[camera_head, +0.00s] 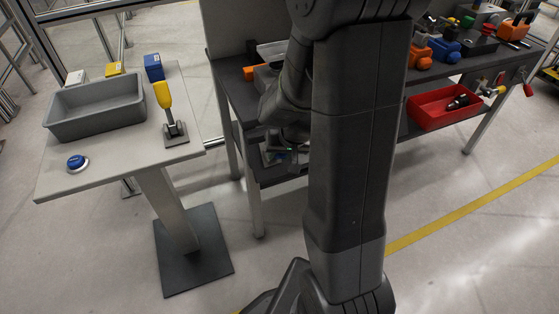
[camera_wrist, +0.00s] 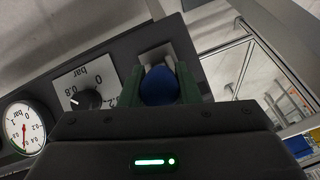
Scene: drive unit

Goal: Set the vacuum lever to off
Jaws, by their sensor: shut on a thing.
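The vacuum lever shows its rounded blue end (camera_wrist: 159,88) in the wrist view, in front of a pale plate (camera_wrist: 153,54) on a dark panel. My gripper (camera_wrist: 158,80) has a green-edged finger on each side of the blue end and is shut on it. The lever's shaft and its exact angle are hidden. In the head view my own arm covers the middle, and the lever cannot be made out there.
A black dial (camera_wrist: 86,99) on a scale marked in bar and a round gauge (camera_wrist: 23,128) sit left of the lever. In the head view, a pedestal table (camera_head: 105,178) stands left with a grey tray (camera_head: 97,126). A dark workbench (camera_head: 229,88) stands behind my arm.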

